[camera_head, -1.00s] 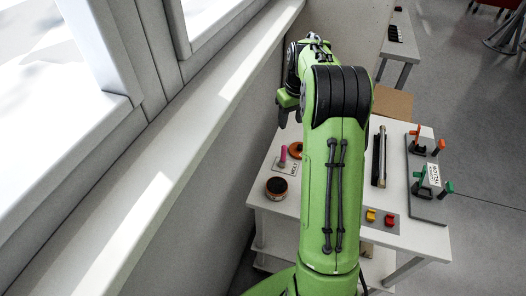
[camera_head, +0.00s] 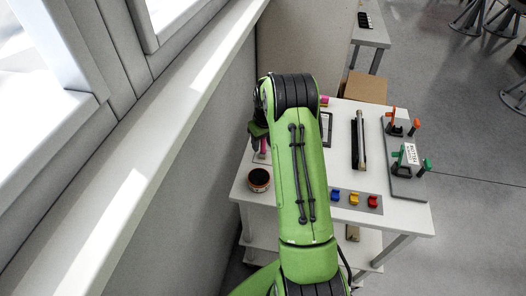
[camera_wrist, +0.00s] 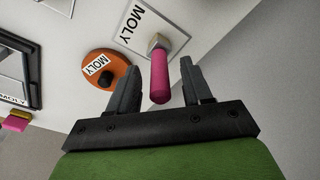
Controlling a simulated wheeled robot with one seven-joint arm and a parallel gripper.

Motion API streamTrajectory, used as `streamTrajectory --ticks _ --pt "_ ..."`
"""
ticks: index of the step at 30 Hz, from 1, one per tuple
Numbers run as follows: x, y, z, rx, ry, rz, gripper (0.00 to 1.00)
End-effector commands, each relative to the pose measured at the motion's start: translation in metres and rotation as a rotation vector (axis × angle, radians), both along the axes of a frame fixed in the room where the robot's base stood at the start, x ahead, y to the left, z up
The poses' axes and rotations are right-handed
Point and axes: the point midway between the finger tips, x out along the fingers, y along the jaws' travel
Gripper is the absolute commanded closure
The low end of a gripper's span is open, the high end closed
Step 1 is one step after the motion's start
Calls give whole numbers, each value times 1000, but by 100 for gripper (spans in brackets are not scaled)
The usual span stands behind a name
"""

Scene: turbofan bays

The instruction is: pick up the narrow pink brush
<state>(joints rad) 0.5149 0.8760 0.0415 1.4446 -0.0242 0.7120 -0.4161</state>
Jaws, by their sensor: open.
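The narrow pink brush (camera_wrist: 159,80) shows its round pink handle pointing toward the wrist camera, with a pale hexagonal collar (camera_wrist: 158,42) at its far end, over a white plate marked MOLY (camera_wrist: 128,28). My gripper (camera_wrist: 158,68) is open, with one finger on each side of the handle. No contact with the handle is visible. In the head view my gripper (camera_head: 259,138) is low over the table's left side, partly hidden by my arm, and a little of the pink brush (camera_head: 263,147) shows beside it.
An orange round tin marked MOLY (camera_wrist: 107,62) with a black knob lies close left of the brush. A dark-topped round tin (camera_head: 259,179) stands near the table's left edge. The wall is close on the left. Coloured clips (camera_head: 354,199) and a stand with handles (camera_head: 405,155) are at right.

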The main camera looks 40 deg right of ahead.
Motion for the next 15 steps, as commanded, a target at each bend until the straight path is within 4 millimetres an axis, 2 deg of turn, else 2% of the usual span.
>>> streamTrajectory --ticks 4,13,15 --pt "0 0 1 0 -1 0 52" --pt "0 0 1 0 -1 0 98" --pt "0 0 1 0 -1 0 100"
